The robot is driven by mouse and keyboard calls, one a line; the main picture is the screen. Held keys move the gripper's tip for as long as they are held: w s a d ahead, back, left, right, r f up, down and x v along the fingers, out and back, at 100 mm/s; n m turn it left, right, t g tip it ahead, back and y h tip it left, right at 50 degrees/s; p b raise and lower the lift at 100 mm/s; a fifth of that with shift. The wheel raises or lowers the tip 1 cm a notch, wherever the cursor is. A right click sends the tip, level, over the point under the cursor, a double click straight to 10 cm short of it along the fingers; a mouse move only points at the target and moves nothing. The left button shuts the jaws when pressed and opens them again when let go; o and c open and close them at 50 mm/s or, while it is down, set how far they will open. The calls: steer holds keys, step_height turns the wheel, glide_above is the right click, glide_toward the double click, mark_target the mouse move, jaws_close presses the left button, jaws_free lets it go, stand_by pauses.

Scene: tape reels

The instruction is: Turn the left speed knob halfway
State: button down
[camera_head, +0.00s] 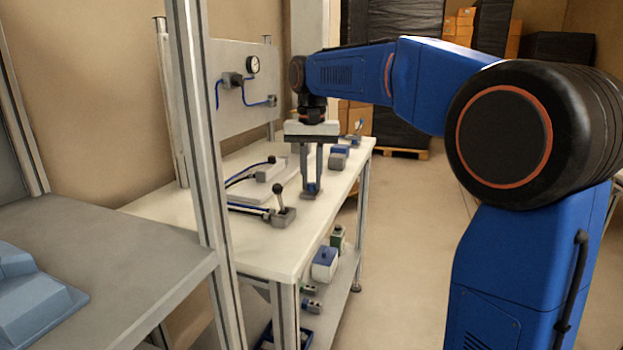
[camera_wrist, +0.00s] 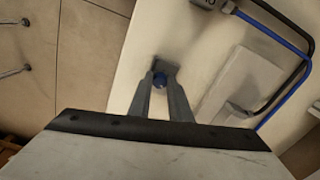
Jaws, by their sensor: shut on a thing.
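The block also shows in the head view (camera_head: 311,193), near the bench's front edge. My gripper (camera_head: 312,181) points straight down over it, and its two fingers are shut on the knob from either side. In the wrist view the fingertips (camera_wrist: 160,77) flank the knob, which shows between them. The fingers hide much of the knob, and no pointer or scale mark can be made out.
A lever with a black ball (camera_head: 279,189) stands left of my gripper on the bench (camera_head: 262,252). Blue-topped grey blocks (camera_head: 339,154) lie behind. Blue and black hoses (camera_wrist: 287,45) run beside a pale plate (camera_wrist: 236,83). A grey frame post (camera_head: 203,130) stands nearer.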

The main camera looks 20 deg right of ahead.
mark_target(313, 184)
steer(key=n, duration=0.4)
steer(key=shift+n, duration=2)
steer(key=c, duration=1.6)
jaws_free()
steer(key=shift+c, duration=0.2)
step_height(313, 184, up, 17)
steer(key=shift+r, duration=0.2)
steer(key=shift+d, duration=0.1)
